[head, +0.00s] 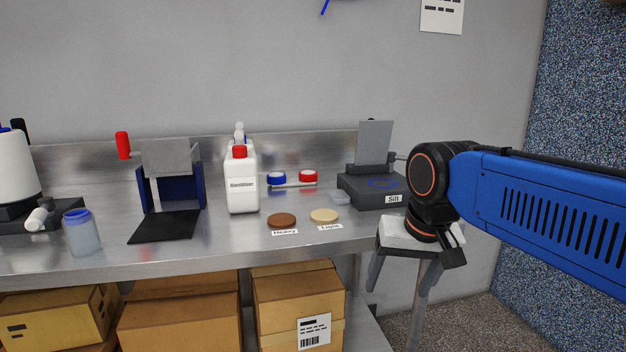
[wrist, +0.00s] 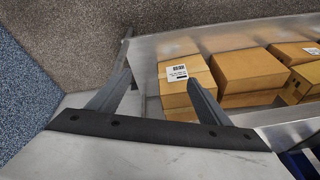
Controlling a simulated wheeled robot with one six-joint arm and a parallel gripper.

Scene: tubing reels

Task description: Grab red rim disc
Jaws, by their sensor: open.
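The red rim disc (head: 308,176) is small and round, with a red rim and a paler top. It lies toward the back of the metal bench in the head view, just right of a similar blue rim disc (head: 277,179). My gripper (head: 396,280) hangs off the bench's front right, pointing down, well in front of the disc and to its right. Its fingers are spread apart with nothing between them. In the wrist view my gripper (wrist: 158,70) is also open and empty; the red rim disc does not show there.
A white bottle with a red cap (head: 242,180) stands left of the discs. In front lie a brown disc (head: 282,219) labelled Heavy and a cream disc (head: 324,215) labelled Light. A dark device labelled Silt (head: 366,193) stands at right. Cardboard boxes (head: 180,325) sit below the bench.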

